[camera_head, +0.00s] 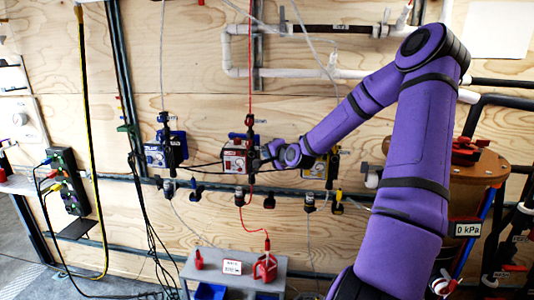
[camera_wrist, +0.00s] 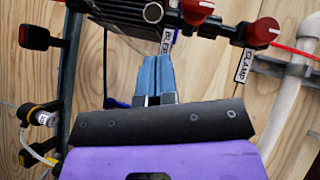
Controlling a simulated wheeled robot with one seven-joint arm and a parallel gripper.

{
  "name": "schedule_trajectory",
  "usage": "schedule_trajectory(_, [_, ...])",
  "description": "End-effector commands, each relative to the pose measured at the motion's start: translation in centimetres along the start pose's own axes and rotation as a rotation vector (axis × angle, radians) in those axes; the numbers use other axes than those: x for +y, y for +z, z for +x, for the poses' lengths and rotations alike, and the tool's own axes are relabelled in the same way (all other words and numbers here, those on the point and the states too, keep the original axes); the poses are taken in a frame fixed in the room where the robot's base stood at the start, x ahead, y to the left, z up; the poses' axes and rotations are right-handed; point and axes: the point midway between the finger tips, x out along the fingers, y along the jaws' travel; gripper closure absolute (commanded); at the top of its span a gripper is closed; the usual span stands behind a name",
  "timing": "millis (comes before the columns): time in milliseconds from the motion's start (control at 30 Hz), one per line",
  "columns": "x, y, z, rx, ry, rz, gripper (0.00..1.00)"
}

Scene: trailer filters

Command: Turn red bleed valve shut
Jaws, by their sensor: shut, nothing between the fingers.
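The red bleed valve knob (camera_wrist: 197,10) shows at the top of the wrist view, on the underside of a dark unit. A white tag (camera_wrist: 167,40), which seems to read BLEED, hangs beside it, partly behind my fingertips. My gripper (camera_wrist: 157,62) has its blue fingers together and empty, with the tips just below and left of the knob; I cannot tell whether they touch anything. In the head view my gripper (camera_head: 264,156) is at the right side of the red wall unit (camera_head: 235,158), and the knob is too small to make out.
A second red knob (camera_wrist: 265,32) with a CLAMP tag (camera_wrist: 244,65) is to the right, on a red line. A white pipe (camera_wrist: 290,110) runs at the right. A blue unit (camera_head: 155,153) and a yellow unit (camera_head: 318,170) flank the red one. A grey bench (camera_head: 205,262) stands below.

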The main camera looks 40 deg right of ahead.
Motion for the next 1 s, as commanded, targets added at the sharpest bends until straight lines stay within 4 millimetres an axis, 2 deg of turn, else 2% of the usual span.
schedule_trajectory(500, [1.9, 0.2, -7.0, 0.001, 0.001, 0.000, 1.00])
schedule_trajectory(700, [2.1, 0.3, -8.1, 0.000, 0.000, 0.000, 1.00])
schedule_trajectory(1000, [2.1, 0.6, -8.1, -0.007, 0.008, -0.012, 1.00])
